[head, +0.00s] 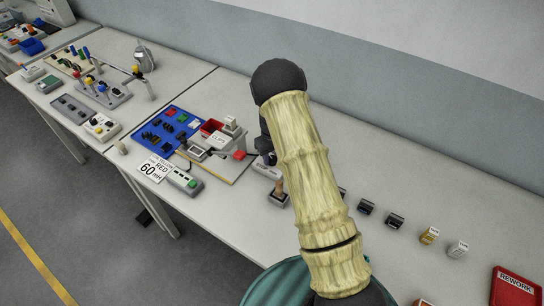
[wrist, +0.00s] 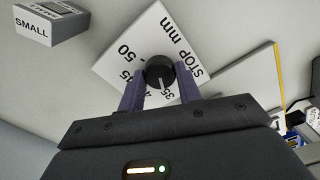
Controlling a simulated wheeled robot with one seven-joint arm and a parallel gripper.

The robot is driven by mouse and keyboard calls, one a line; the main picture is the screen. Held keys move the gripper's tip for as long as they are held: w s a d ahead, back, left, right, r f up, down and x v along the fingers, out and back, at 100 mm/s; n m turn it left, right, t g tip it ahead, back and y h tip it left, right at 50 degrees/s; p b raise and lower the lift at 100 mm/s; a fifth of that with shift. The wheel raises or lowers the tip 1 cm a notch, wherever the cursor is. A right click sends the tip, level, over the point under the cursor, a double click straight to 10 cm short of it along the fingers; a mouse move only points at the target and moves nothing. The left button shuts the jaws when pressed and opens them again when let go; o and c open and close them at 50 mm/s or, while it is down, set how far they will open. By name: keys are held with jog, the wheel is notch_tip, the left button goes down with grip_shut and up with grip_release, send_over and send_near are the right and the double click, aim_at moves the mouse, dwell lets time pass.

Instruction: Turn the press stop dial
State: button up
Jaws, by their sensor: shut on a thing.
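The stop dial (wrist: 158,69) is a round black knob with a white pointer line. It sits on a white scale plate (wrist: 128,38) printed "STOP mm", with 50, 45 and 35 readable. The pointer points toward the bottom of the wrist view, close by the 35. My gripper (wrist: 160,82) is shut on the dial, one purple finger on each side of it. In the head view my gripper (head: 266,148) is low over the bench, partly behind my arm. The dial is hidden there.
A box marked SMALL (wrist: 48,25) stands at upper left in the wrist view. Small blocks and a red REWORK bin (head: 514,290) are right.

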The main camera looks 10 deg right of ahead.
jog(key=m+b, duration=0.1)
jog(key=m, duration=0.7)
jog(key=shift+m, duration=0.3)
jog(key=m, duration=0.4)
jog(key=shift+r+m, duration=0.1)
jog(key=shift+m, duration=2.1)
jog(key=o, duration=1)
